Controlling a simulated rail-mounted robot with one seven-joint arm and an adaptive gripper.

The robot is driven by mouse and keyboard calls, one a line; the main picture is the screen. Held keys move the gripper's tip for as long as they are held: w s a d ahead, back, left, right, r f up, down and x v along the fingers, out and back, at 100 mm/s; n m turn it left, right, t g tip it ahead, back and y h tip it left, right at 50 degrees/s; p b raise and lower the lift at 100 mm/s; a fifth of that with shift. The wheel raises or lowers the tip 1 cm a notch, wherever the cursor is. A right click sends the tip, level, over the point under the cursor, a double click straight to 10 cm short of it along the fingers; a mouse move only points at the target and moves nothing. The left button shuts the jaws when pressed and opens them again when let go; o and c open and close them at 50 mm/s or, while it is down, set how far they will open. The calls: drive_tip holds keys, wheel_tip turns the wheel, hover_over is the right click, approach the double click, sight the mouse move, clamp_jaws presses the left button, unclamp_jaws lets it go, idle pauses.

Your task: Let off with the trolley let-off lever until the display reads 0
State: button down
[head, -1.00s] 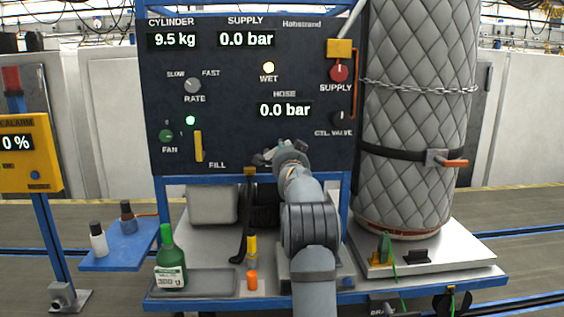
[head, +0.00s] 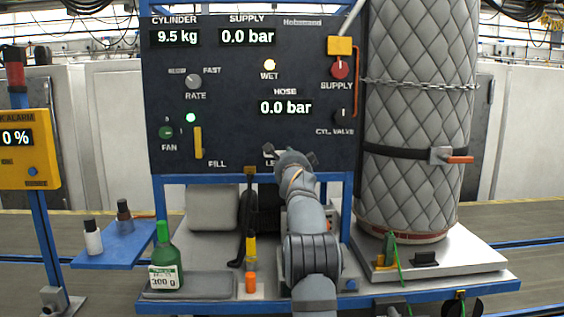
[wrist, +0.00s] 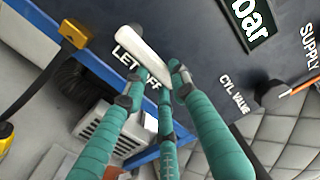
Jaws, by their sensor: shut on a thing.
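The pale let-off lever (wrist: 143,50) stands out from the dark panel by the "LET OFF" lettering, slanting across the wrist view. My gripper (wrist: 158,72) has its teal fingers closed around the lever's lower part. In the head view my gripper (head: 288,158) is at the panel's lower edge and hides most of the lever and its label. The hose display (head: 286,108) reads 0.0 bar, and it shows partly in the wrist view (wrist: 248,25). The supply display (head: 247,37) also reads 0.0 bar.
The cylinder display (head: 175,38) reads 9.5 kg. The yellow fill lever (head: 198,143) is to the left. The cylinder valve knob (head: 343,114) and quilted, chained cylinder (head: 415,120) are to the right. A green bottle (head: 166,262) stands on the trolley's left side.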

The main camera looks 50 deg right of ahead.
idle(0.3)
drive_tip(key=c, duration=1.5)
unclamp_jaws()
drive_tip(key=shift+o, duration=0.6)
drive_tip(key=v, duration=1.2)
drive_tip(key=x, duration=1.2)
